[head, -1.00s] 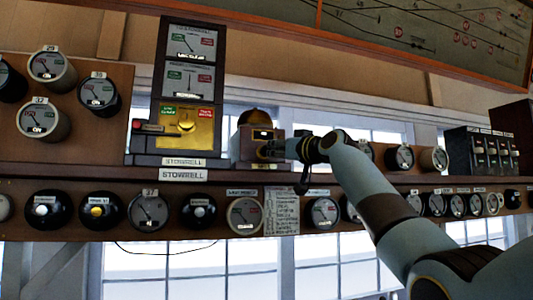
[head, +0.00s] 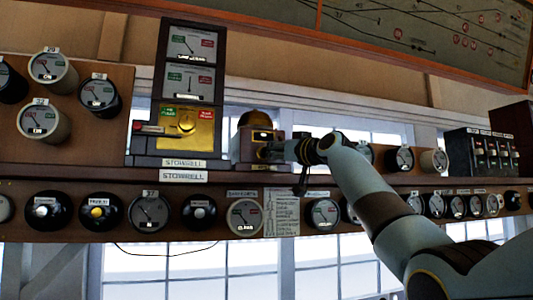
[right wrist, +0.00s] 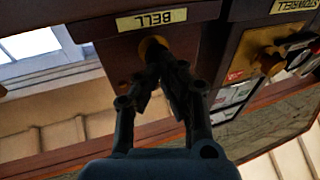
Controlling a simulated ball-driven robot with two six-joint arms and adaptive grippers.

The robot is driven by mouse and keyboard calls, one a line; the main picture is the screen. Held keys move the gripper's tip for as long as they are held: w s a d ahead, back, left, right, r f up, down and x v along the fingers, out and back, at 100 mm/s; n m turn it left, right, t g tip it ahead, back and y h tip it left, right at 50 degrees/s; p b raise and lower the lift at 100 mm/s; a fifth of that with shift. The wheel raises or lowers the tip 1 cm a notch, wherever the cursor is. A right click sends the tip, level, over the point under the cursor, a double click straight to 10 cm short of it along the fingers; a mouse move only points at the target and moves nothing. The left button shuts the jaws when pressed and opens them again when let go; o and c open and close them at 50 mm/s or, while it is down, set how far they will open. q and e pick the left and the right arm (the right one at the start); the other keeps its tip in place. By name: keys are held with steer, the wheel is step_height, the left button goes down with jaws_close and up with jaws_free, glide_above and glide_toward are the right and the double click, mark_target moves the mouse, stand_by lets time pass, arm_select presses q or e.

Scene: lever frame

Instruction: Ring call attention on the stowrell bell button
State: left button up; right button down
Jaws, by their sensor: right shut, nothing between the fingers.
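My right gripper (head: 266,152) is shut and empty, in front of the box. In the right wrist view its fingertips (right wrist: 160,64) overlap the button and partly hide it. I cannot tell whether they touch it. My left gripper is not in view.
A STOWRELL plate (head: 183,176) is on the shelf edge. Round dials and knobs line the panel below, including a white-faced dial (head: 244,215). A block of switches (head: 486,150) stands at the right. A track diagram (head: 430,35) hangs above.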

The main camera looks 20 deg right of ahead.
steer(key=shift+w, duration=0.1)
stand_by(0.5)
steer(key=shift+s, duration=0.2)
stand_by(0.6)
steer(key=s, duration=0.5)
steer(key=shift+d, duration=0.1)
stand_by(0.3)
